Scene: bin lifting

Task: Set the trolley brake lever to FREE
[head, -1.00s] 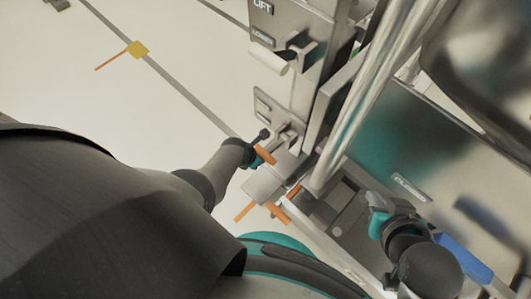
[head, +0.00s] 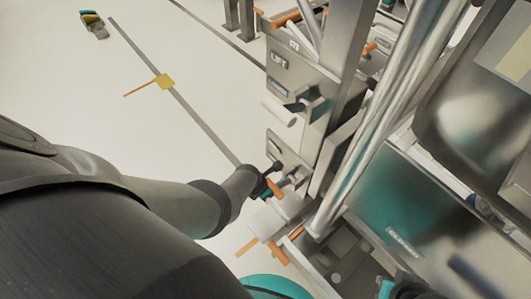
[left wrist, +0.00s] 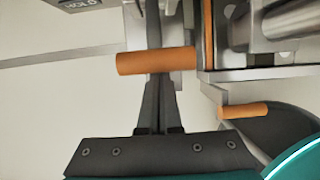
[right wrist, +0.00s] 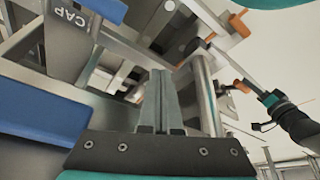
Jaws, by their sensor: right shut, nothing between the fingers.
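The trolley's steel side post carries a lower plate (head: 284,150) with a dark knob and an orange handle (head: 275,188). Which part is the brake lever is hard to tell. My left gripper (head: 265,186) is at this handle. In the left wrist view the orange handle (left wrist: 156,61) lies across my fingertips and hides them. My left fingers (left wrist: 157,100) look closed together, with the handle crosswise to them; contact cannot be told. A HOLD label (left wrist: 78,3) shows at the top left. My right gripper (right wrist: 160,85) is shut and empty, beside metal framework.
A LIFT label (head: 279,61) and a pale roller-like grip (head: 279,111) are higher on the post. Shiny upright tubes (head: 375,110) and a steel bin (head: 400,200) stand to the right. Another orange bar (head: 278,254) is low down. Floor at left is mostly clear.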

